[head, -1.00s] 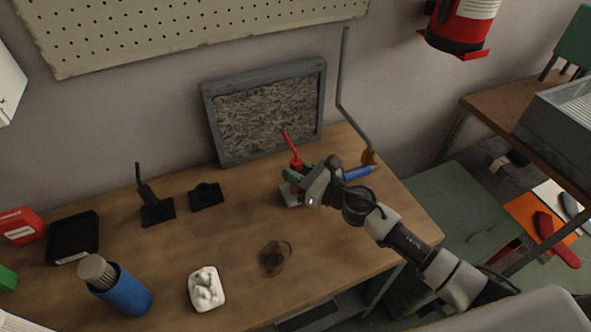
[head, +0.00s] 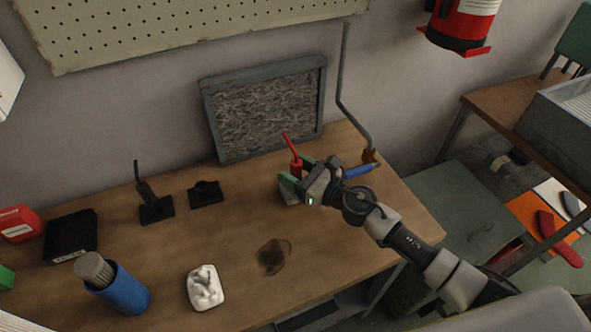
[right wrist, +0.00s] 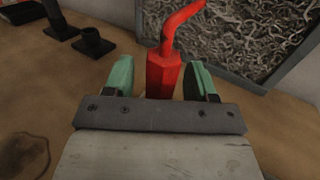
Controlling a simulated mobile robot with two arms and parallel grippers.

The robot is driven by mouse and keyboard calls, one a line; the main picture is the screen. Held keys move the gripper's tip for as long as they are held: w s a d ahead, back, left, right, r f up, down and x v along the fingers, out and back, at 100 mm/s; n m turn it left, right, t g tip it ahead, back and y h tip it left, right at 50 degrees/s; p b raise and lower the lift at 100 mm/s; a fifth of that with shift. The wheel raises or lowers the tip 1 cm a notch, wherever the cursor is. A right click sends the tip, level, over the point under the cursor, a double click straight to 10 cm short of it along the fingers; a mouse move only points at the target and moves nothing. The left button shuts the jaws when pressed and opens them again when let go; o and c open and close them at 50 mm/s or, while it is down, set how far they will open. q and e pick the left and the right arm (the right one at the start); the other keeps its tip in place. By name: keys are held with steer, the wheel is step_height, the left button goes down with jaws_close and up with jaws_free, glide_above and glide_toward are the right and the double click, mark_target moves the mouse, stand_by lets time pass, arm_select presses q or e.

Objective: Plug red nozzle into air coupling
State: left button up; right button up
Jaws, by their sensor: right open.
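The red nozzle (head: 296,166) stands upright at the back of the wooden bench, its thin bent tip leaning up and left. In the right wrist view the nozzle (right wrist: 163,72) is between the green fingertips, with a gap on each side. My right gripper (head: 298,172) is open around it. The nozzle's lower end is hidden behind the gripper. A brass-coloured fitting (head: 369,156), which looks like the air coupling, is at the lower end of the grey pipe (head: 341,80), right of the gripper. My left gripper is not in view.
A blue tool (head: 358,171) lies behind my right wrist. A framed panel (head: 215,120) leans at the wall. The bench middle is mostly clear.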

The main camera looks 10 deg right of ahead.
steer(key=shift+d, duration=0.1)
steer(key=b+v, duration=0.3)
steer(key=v, duration=0.6)
steer(key=shift+s+d+f, duration=0.15)
steer(key=shift+s, duration=0.1)
steer(key=shift+s+d, duration=0.4)
steer(key=shift+s, duration=0.05)
